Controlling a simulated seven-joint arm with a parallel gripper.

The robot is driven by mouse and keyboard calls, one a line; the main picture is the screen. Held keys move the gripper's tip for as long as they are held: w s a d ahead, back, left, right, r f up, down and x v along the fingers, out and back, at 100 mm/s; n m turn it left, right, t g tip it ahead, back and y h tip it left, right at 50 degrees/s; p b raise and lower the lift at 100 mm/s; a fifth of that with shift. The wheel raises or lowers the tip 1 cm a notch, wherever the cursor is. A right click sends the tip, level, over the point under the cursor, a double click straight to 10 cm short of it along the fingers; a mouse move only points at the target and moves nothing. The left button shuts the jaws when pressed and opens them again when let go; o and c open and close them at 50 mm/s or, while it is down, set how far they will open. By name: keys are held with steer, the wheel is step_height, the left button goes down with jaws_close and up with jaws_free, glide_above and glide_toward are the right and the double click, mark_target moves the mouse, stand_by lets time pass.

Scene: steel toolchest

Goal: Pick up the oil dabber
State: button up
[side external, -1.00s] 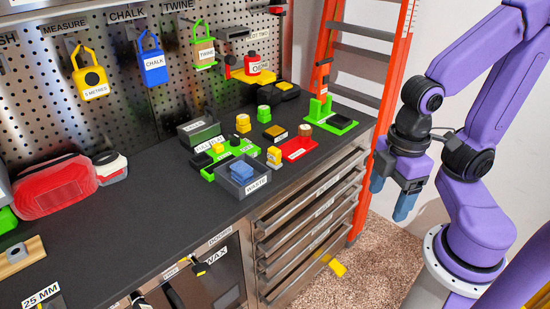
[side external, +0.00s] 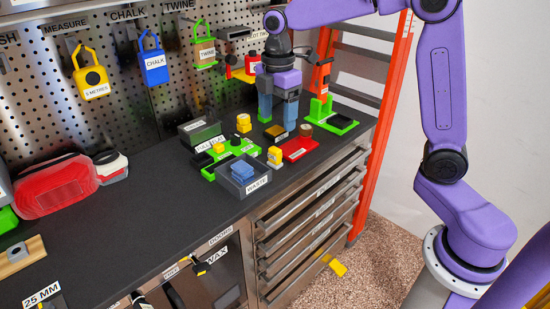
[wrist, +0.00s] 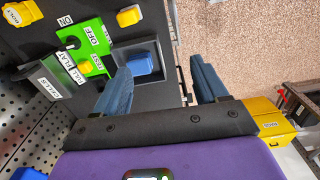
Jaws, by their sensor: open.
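I cannot tell for certain which item is the oil dabber; no readable label names it. In the wrist view my gripper (wrist: 160,85) shows two spread fingers.
The grey waste tray (side external: 262,185) holds blue pieces. A green labelled board (side external: 225,155), a red tray (side external: 300,148) and a dark yellow-edged block (side external: 276,133) crowd the area. The pegboard (side external: 120,95) stands behind, an orange ladder (side external: 388,130) to the right. The bench's left middle (side external: 120,215) is clear.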

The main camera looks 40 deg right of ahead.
glide_above(275, 149)
steer(key=shift+n, duration=0.4)
steer(key=f, duration=1.1)
steer(key=shift+s+a+f, duration=0.1)
steer(key=shift+a+f, duration=0.2)
steer(key=shift+f, duration=0.1)
steer(key=shift+d+f, duration=0.2)
steer(key=shift+f, duration=1.15)
steer(key=shift+d+f, duration=0.15)
steer(key=shift+f, duration=1.2)
steer(key=c, duration=1.1)
